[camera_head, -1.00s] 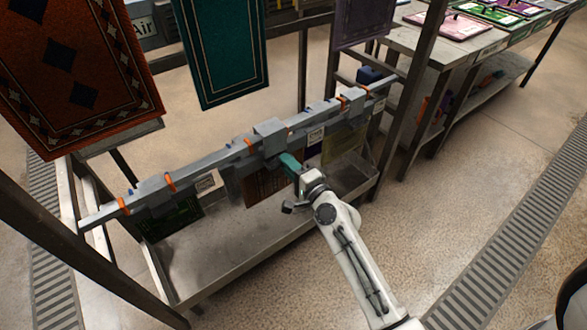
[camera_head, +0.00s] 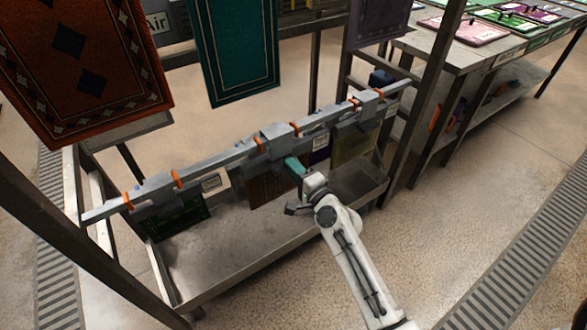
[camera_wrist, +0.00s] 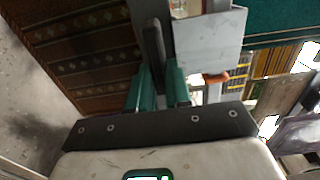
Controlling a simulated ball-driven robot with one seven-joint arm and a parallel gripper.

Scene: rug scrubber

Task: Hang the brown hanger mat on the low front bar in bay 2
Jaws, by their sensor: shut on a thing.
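The brown hanger mat (camera_head: 268,190) hangs below the low front bar (camera_head: 226,158), near the bar's middle; its patterned face also fills the upper left of the wrist view (camera_wrist: 80,52). Its grey hook block (camera_head: 277,140) sits at the bar, between two orange rings; I cannot tell whether it rests fully on the bar. My gripper (camera_head: 295,166) is on the near side of the bar. In the wrist view its green fingers (camera_wrist: 158,88) are closed around the hanger's dark upright grip (camera_wrist: 154,50). The fingers hide part of the grip.
A green mat (camera_head: 178,217) hangs to the left and an olive mat (camera_head: 352,147) to the right on the bar. A metal tray (camera_head: 225,262) lies below. Rack posts (camera_head: 428,90) flank the bar.

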